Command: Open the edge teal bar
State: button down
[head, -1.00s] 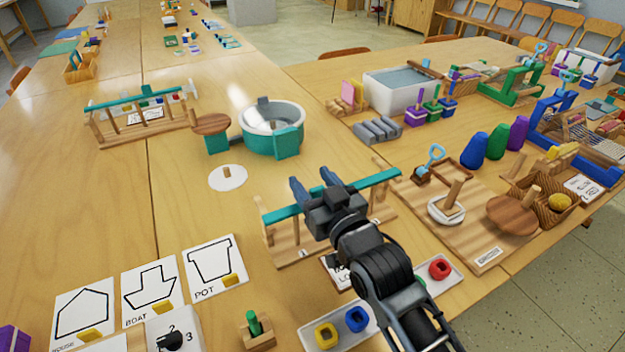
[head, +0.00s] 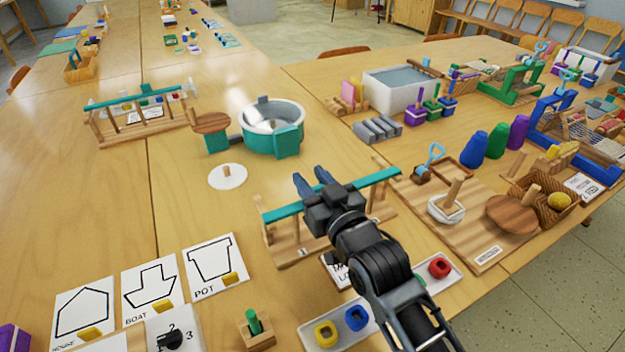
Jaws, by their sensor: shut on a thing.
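A teal bar (head: 378,183) lies across the top of a low wooden stand (head: 287,254) in the middle of the table. My gripper (head: 313,182) reaches over this bar from the near side. Its blue fingertips show just past the bar's far edge, and it is shut on the bar. The gripper body hides the middle of the bar, so the contact itself is not visible. Another teal bar (head: 128,97) tops a similar wooden frame at the upper left, apart from my gripper.
A teal and white round tub (head: 272,140) and a white disc with a peg (head: 228,177) stand beyond the stand. A wooden board (head: 470,240) lies to its right. A grey tray (head: 335,340) with coloured rings is close below my arm. Bare tabletop lies left of the stand.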

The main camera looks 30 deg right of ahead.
jog(key=w+b, duration=0.1)
jog(key=w, duration=0.5)
dwell(0.4)
jog(key=c, duration=0.8)
grip_release()
jog(key=shift+s, duration=0.1)
jog(key=s, duration=0.7)
jog(key=shift+s+b, duration=0.3)
jog(key=shift+b, duration=0.05)
